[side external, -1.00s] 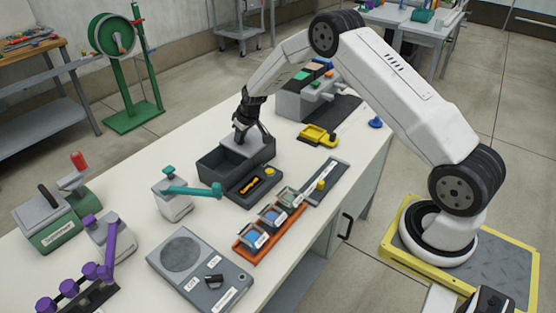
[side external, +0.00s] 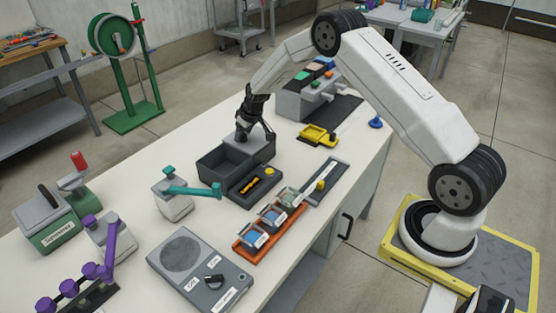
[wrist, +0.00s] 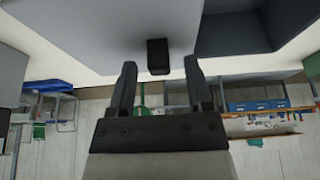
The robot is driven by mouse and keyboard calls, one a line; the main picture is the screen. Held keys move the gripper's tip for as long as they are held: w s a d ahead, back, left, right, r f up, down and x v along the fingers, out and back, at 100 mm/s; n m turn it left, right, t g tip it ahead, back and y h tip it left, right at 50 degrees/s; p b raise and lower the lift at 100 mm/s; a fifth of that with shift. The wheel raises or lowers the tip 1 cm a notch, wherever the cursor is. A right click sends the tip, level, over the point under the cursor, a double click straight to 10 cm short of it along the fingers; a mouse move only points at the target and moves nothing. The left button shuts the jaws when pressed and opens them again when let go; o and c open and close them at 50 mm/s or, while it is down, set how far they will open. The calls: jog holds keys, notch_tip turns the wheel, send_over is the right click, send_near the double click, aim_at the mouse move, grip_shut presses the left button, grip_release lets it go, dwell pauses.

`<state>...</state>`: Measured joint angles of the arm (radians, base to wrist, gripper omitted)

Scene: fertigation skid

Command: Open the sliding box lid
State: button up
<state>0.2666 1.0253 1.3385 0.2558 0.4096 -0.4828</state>
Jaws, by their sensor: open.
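The dark grey box (side external: 212,178) stands on the white bench with the left part of its top open. Its light grey lid (side external: 262,148) covers the right part; the wrist view shows the lid (wrist: 70,30) beside the dark open interior (wrist: 235,32). A small black knob (wrist: 157,52) on the lid sits between my fingertips, with a gap on each side. My gripper (side external: 254,138) is at the lid, jaws open; its two fingers (wrist: 160,68) show in the wrist view. In the side view the fingers mostly hide the knob.
A grey tray with a yellow knob (side external: 269,171) adjoins the box's front. A teal-handled device (side external: 175,200) stands to the left, an orange rack (side external: 262,237) in front. Yellow blocks (side external: 316,134) and a grey unit (side external: 300,103) lie to the right.

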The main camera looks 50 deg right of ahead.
jog(key=v, duration=0.7)
jog(key=shift+r, duration=0.25)
jog(key=shift+s, duration=0.15)
jog(key=s+a+r, duration=0.1)
jog(key=s+a, duration=0.3)
jog(key=s, duration=0.5)
jog(key=s+a+r+g, duration=0.1)
jog(key=s+a, duration=0.4)
jog(key=s, duration=0.5)
jog(key=s+a+r, duration=0.3)
jog(key=s+a, duration=0.2)
jog(key=s, duration=0.4)
jog(key=shift+s+a+g, duration=0.2)
jog(key=shift+s+g, duration=0.05)
jog(key=shift+g, duration=0.15)
